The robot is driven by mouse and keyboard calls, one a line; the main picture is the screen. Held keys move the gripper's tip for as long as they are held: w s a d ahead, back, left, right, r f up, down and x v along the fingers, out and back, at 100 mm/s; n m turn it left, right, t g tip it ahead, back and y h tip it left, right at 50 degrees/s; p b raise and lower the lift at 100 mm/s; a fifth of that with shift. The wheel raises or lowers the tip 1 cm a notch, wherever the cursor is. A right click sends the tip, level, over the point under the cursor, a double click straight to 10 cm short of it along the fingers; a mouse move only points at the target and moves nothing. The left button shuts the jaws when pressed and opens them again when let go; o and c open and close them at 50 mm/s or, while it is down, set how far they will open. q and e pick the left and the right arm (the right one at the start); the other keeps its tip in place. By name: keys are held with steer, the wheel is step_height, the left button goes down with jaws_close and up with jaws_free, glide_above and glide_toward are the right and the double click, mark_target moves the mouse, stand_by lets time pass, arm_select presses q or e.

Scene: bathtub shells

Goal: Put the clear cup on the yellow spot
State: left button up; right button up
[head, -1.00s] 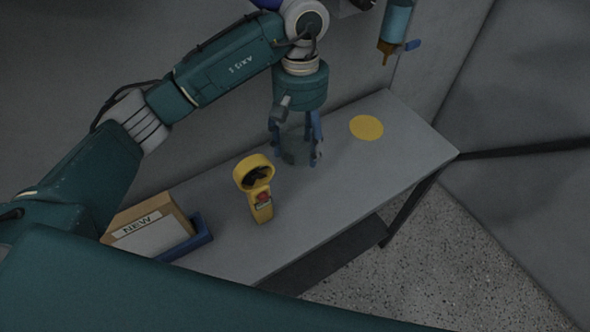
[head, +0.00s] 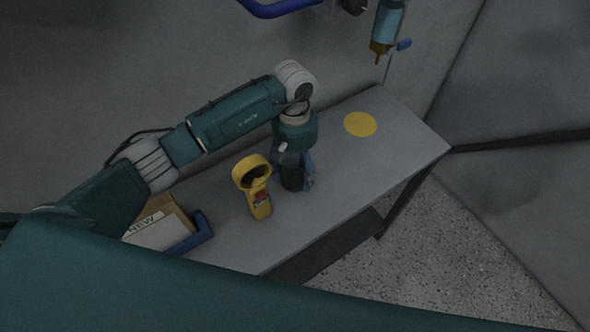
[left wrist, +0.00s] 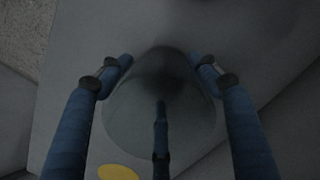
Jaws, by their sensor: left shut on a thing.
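The clear cup (left wrist: 188,112) is a see-through grey round shape between the fingers of my left gripper (left wrist: 160,78) in the left wrist view. My left gripper (head: 296,178) is shut on it, low over the grey bench. In the head view the gripper hides most or all of the cup, and I cannot tell whether it touches the bench. The yellow spot (head: 361,124) is a flat, bare disc on the bench, to the right of and behind the gripper. It also shows at the lower edge of the left wrist view (left wrist: 117,172). My right gripper is not in view.
A yellow handheld device (head: 259,203) stands on the bench just left of my left gripper. A blue tray (head: 203,237) with a box marked NEW (head: 150,232) is farther left. A bottle (head: 388,22) hangs on the wall behind. The bench is clear around the spot.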

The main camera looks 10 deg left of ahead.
arm_select(q)
steer(key=shift+f, duration=0.2)
steer(key=o, duration=1.2)
steer(key=shift+r, duration=0.1)
steer(key=shift+c, duration=0.2)
